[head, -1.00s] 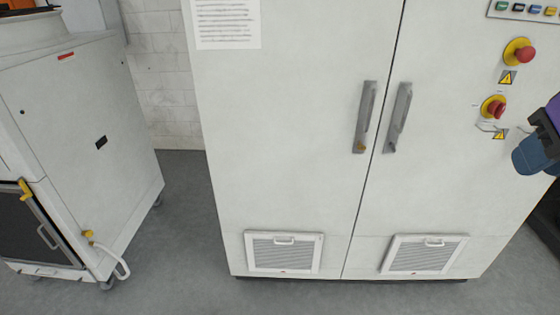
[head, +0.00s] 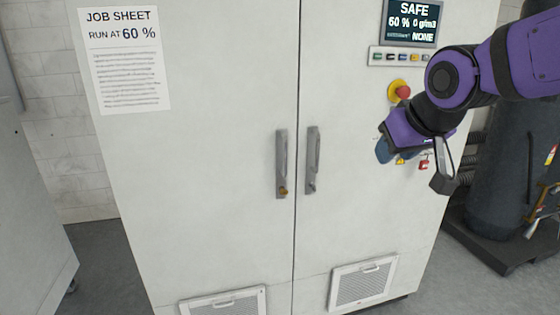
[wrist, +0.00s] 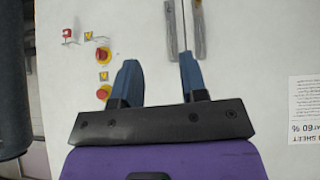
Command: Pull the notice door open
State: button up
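The notice door (head: 215,200) is the left door of a white cabinet, with a job sheet (head: 125,60) on it reading "RUN AT 60 %". It is closed, and its grey upright handle (head: 282,163) is beside the centre seam. My gripper (head: 384,150) is in front of the right door, to the right of both handles, and holds nothing. In the upside-down wrist view my gripper (wrist: 160,65) has its two blue fingers apart. The notice door's handle (wrist: 200,30) is beyond the fingertips there, partly cut by the top edge.
The right door has its own handle (head: 313,160), a screen (head: 411,22) showing SAFE, a button row (head: 400,57) and a red emergency knob (head: 402,92) near my wrist. A dark cylinder (head: 500,180) stands at right. Grey floor shows at lower left beside another white unit (head: 30,200).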

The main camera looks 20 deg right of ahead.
jog(key=w+d+f+t, duration=0.1)
jog(key=w+d+t, duration=0.15)
jog(key=w, duration=1.05)
jog(key=n+t+y, duration=0.4)
jog(key=t+y, duration=0.1)
send_near(285, 156)
jog(key=d+r, duration=0.4)
jog(key=d, duration=0.2)
notch_tip(285, 156, down, 6)
jog(key=w+a+n+y, duration=0.1)
jog(key=a+n+y, duration=0.15)
jog(key=y, duration=0.25)
jog(key=shift+n+y, duration=0.25)
jog(key=shift+y, duration=0.05)
jog(key=x, duration=1.1)
jog(key=shift+f, duration=0.15)
jog(key=shift+s, duration=0.1)
grip_shut()
